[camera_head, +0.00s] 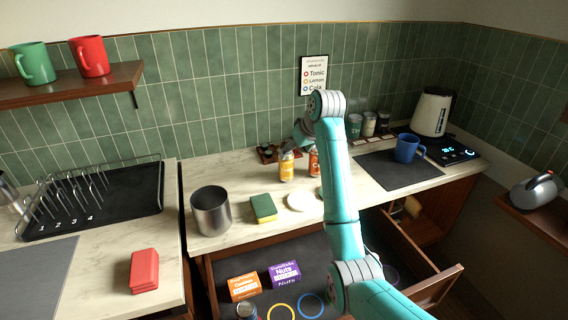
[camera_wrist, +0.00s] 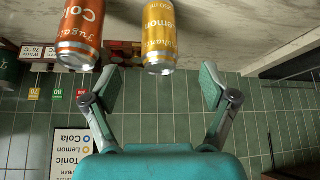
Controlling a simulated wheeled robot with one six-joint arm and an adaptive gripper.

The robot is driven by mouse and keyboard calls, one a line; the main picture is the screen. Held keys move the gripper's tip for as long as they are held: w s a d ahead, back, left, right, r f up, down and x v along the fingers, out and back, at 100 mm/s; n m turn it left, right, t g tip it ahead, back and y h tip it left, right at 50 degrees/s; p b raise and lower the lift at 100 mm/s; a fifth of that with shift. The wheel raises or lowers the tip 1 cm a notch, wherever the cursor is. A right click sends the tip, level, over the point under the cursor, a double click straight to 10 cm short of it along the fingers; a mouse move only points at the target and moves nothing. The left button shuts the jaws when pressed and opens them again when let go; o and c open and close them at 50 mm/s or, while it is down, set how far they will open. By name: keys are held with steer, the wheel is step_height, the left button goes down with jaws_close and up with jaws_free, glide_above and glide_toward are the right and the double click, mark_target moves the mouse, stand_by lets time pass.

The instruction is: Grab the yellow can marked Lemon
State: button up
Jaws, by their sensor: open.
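The yellow can marked Lemon (camera_head: 286,167) stands on the counter in the head view. In the wrist view, which is upside down, the yellow can (camera_wrist: 159,36) is at the top, lined up with the gap between the fingers. My gripper (camera_wrist: 160,86) is open and empty, with one finger pad on each side. An orange-red can marked Cola (camera_wrist: 81,30) is beside the yellow can, near the left finger. In the head view the Cola can (camera_head: 314,162) is partly hidden by my arm.
A metal canister (camera_head: 210,211), a green and yellow sponge (camera_head: 263,208) and a white round item (camera_head: 300,201) are in front of the cans. An open drawer (camera_head: 440,288) holds boxes below. A blue mug (camera_head: 407,149) stands to the right.

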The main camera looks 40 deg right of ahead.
mark_target(290, 159)
steer(key=x, duration=0.4)
steer(key=shift+w+f, duration=0.15)
steer(key=shift+f, duration=0.15)
steer(key=shift+x, duration=2.85)
steer(key=shift+w+r, duration=0.1)
steer(key=shift+w, duration=0.1)
steer(key=c, duration=1.5)
